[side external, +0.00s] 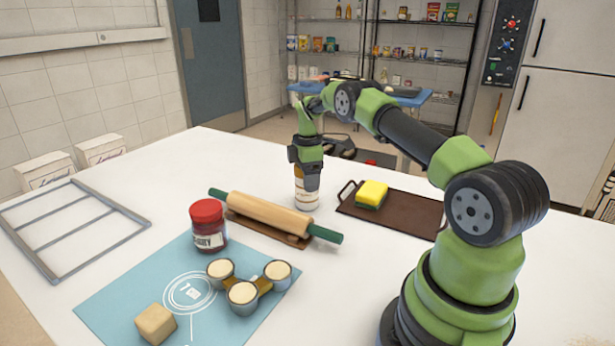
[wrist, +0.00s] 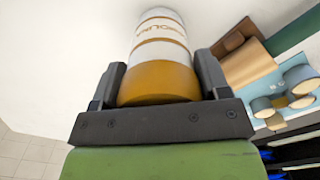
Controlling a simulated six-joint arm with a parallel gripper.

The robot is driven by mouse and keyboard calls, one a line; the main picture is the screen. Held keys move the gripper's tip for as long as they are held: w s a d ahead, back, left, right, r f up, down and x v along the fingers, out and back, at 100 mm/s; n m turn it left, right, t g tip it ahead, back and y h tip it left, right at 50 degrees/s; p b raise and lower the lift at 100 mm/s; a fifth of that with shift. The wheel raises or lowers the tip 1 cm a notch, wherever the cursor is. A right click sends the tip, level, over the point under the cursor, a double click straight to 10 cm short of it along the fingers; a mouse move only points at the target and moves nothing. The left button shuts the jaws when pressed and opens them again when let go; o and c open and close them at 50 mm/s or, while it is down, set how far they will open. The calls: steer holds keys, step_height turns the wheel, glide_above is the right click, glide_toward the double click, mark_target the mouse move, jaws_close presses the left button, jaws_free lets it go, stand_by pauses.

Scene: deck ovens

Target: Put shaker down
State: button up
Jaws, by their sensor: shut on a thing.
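The shaker (side external: 306,192) is a white cylinder with orange-brown bands, upright behind the rolling pin in the side external view. My gripper (side external: 305,172) points down and is shut around its upper part. The wrist view shows the shaker (wrist: 160,60) between the two fingers of my gripper (wrist: 160,84), with its orange-brown end nearest the camera and partly legible lettering on its side. The shaker's base is at or just above the white table (side external: 170,170); I cannot tell whether it touches.
The rolling pin (side external: 270,213) lies close in front of the shaker. A brown tray (side external: 408,208) with a yellow sponge (side external: 371,194) is to the right. A red-lidded jar (side external: 208,226), measuring cups (side external: 243,295) and a dough block (side external: 156,324) stand on the blue mat (side external: 110,306). The table's back left is clear.

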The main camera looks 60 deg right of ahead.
steer(key=o, duration=1)
steer(key=shift+f, duration=0.1)
steer(key=shift+o, duration=0.2)
step_height(320, 180, up, 12)
steer(key=shift+r, duration=0.1)
steer(key=s+a+r+m+t, duration=0.2)
steer(key=a+r+m, duration=0.1)
steer(key=a+r, duration=0.5)
steer(key=s+a+r+m+t, duration=0.1)
steer(key=s+a+r+m, duration=0.1)
steer(key=a+r, duration=0.6)
steer(key=s+a+f+m+t+y, duration=0.1)
steer(key=s+a+m, duration=0.3)
steer(key=s, duration=0.5)
steer(key=s+a+f+m+t+y, duration=0.1)
steer(key=s+a+f+m+t, duration=0.1)
steer(key=s+a, duration=0.6)
steer(key=shift+s+a+m+t, duration=0.15)
steer(key=shift+s+m+t, duration=0.45)
steer(key=shift+s+m, duration=0.3)
